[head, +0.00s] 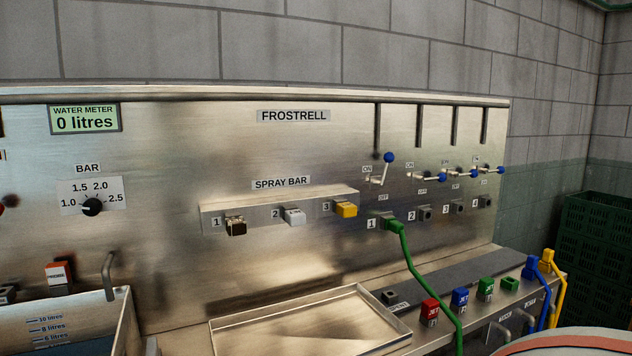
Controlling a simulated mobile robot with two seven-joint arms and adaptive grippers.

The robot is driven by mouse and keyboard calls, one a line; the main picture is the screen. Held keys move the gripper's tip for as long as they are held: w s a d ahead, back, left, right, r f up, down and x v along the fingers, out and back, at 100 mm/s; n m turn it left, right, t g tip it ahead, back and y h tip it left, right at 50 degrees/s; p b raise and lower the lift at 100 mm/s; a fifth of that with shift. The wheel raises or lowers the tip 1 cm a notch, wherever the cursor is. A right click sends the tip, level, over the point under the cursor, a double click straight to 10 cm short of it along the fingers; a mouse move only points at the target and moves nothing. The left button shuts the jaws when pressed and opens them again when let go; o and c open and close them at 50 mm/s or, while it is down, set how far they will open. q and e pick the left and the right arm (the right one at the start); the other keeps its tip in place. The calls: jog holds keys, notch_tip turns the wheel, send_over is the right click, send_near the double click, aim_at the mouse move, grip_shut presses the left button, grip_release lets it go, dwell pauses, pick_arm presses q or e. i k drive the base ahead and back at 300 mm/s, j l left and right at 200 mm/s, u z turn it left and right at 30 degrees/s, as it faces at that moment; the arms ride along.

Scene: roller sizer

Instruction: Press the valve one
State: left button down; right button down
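The steel FROSTRELL panel (300,150) fills the middle of the head view. A valve lever with a blue ball (389,157) stands up above the outlet marked 1, with ON and OFF labels beside it. A green hose (412,260) is plugged into that outlet. The SPRAY BAR (280,207) holds a dark block marked 1 (236,227), a white block marked 2 (294,217) and a yellow block marked 3 (346,210). Neither gripper is in view.
Further blue-ball levers (450,177) lie sideways to the right, above empty outlets 2 to 4. The water meter (84,119) reads 0 litres. A steel tray (310,325), coloured couplings (430,311) and a water tank (128,320) line the lower front. Dark green crates (595,235) stand right.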

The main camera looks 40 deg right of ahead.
aim_at(388, 157)
jog(key=z, duration=1.85)
